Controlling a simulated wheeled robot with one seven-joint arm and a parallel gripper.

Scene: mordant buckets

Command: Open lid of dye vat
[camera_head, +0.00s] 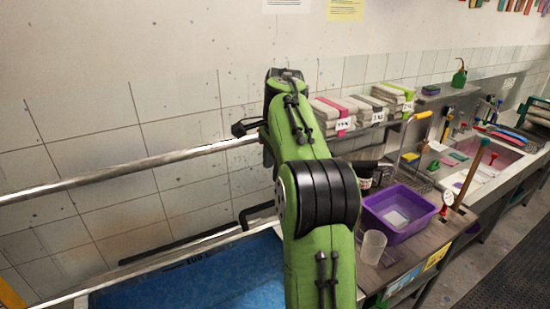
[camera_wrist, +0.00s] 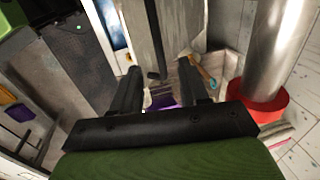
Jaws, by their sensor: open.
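The dye vat shows at the bottom of the head view, with blue dye (camera_head: 200,278) inside and a "100 L" mark near its back edge. A pale metal bar (camera_head: 130,170) slants above and behind the vat; I cannot tell whether it is the lid's edge or a rail. A black handle-like loop (camera_head: 258,213) sits at the vat's back right, partly behind my arm. My gripper (camera_head: 246,128) is near the bar's right end, largely hidden by my arm. In the wrist view my gripper (camera_wrist: 163,88) is open, with a dark bar (camera_wrist: 155,40) showing between and beyond its fingers; contact is unclear.
Right of my arm, a purple tub (camera_head: 398,212) and a clear beaker (camera_head: 373,247) stand on the counter. Folded cloth stacks (camera_head: 335,117) lie on a shelf behind. The wrist view shows a silver cylinder (camera_wrist: 278,45) with a red base close on the right.

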